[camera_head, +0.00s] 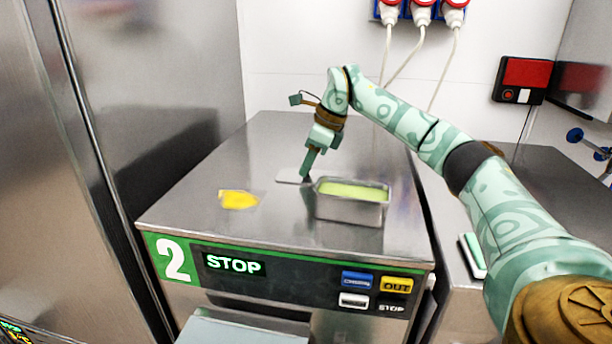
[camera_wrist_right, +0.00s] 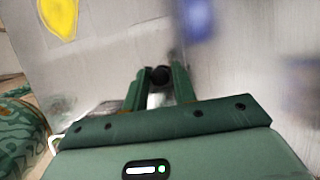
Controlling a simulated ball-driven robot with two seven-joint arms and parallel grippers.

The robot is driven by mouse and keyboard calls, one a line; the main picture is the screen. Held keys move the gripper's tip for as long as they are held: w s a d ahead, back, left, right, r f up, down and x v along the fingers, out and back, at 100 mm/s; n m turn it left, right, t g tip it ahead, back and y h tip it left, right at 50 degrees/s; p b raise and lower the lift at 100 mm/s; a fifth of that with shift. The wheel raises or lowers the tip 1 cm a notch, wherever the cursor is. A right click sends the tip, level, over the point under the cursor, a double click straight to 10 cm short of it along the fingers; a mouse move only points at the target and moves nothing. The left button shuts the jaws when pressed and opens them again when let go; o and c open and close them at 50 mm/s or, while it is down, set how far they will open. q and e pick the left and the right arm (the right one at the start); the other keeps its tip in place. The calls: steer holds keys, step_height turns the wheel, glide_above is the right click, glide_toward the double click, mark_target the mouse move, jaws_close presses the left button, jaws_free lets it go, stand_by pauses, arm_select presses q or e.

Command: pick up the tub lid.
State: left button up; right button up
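The tub lid (camera_head: 288,177) is a thin, flat grey plate on the steel top, at the left of the metal tub (camera_head: 350,211), which holds a pale green mass. My right gripper (camera_head: 305,175) points down at the lid's right part, and its fingers hide some of the lid. In the right wrist view, a round black knob (camera_wrist_right: 160,77) sits between the fingertips of my right gripper (camera_wrist_right: 160,82) and fills the narrow gap, so the fingers look shut on it. I cannot tell whether the lid is clear of the surface. My left gripper is not in view.
A yellow patch (camera_head: 238,199) lies on the machine top (camera_head: 210,170), left of the lid. The front panel (camera_head: 290,275) carries buttons and a STOP display. A tall steel cabinet (camera_head: 160,100) stands at the left. The machine top behind the lid is clear.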

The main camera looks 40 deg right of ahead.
steer(key=shift+s, duration=0.1)
jaws_close()
